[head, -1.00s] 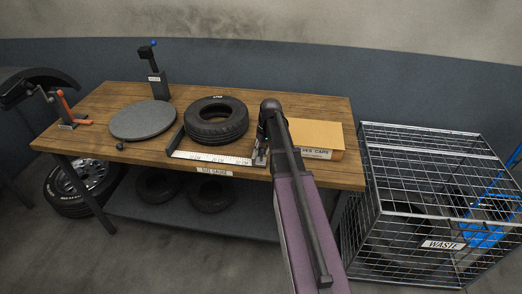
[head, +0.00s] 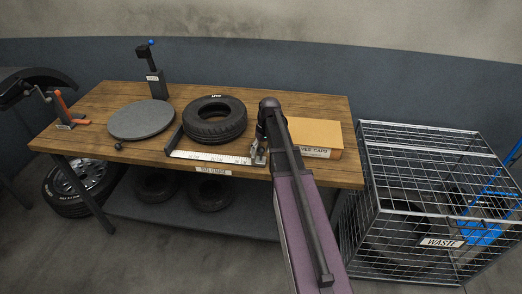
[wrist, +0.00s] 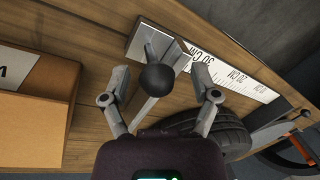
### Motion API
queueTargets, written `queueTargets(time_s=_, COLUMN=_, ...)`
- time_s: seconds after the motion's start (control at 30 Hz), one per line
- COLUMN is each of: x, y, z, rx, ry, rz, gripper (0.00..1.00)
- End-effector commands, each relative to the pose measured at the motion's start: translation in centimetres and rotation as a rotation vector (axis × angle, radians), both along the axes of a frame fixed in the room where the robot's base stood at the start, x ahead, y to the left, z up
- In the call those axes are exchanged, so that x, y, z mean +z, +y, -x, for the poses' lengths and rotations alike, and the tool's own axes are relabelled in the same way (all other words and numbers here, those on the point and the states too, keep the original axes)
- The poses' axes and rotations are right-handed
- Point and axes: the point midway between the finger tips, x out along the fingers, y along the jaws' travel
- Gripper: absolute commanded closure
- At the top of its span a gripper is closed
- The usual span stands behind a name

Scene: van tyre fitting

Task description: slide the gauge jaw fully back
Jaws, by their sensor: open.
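The gauge is a white ruler (head: 208,157) along the front of the wooden bench, with a dark fixed jaw (head: 174,139) at its left end. The ruler also shows in the wrist view (wrist: 236,75), marked in CM. The sliding jaw (wrist: 171,52) is a grey metal piece near one end of the ruler, with a round black knob (wrist: 158,79) on it. My gripper (wrist: 160,72) is open, with one finger on each side of the knob and visible gaps between. In the head view my gripper (head: 259,151) is at the ruler's right end, partly hiding the sliding jaw.
A black tyre (head: 215,129) lies behind the ruler, close to it. A cardboard box (head: 318,132) stands just right of my gripper. A grey round plate (head: 142,119) sits further left. A wire waste cage (head: 426,158) stands right of the bench.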

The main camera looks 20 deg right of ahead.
Motion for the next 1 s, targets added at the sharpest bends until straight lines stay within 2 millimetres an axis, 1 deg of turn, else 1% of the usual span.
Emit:
queueTargets(time_s=0.17, x=2.1, y=-0.4, z=0.0, rx=-0.001, ry=0.000, rz=0.000, gripper=0.22)
queueTargets(time_s=0.27, x=3.6, y=-0.7, z=0.0, rx=-0.001, ry=0.000, rz=0.000, gripper=0.22)
queueTargets(time_s=0.5, x=8.1, y=-1.6, z=0.0, rx=-0.001, ry=0.000, rz=0.000, gripper=0.22)
queueTargets(time_s=0.7, x=11.4, y=-2.2, z=0.0, rx=0.000, ry=0.000, rz=0.000, gripper=0.22)
queueTargets(time_s=0.83, x=12.8, y=-2.6, z=0.0, rx=0.000, ry=0.000, rz=0.000, gripper=0.22)
queueTargets(time_s=1.0, x=13.5, y=-2.8, z=0.0, rx=0.001, ry=0.000, rz=0.000, gripper=0.22)
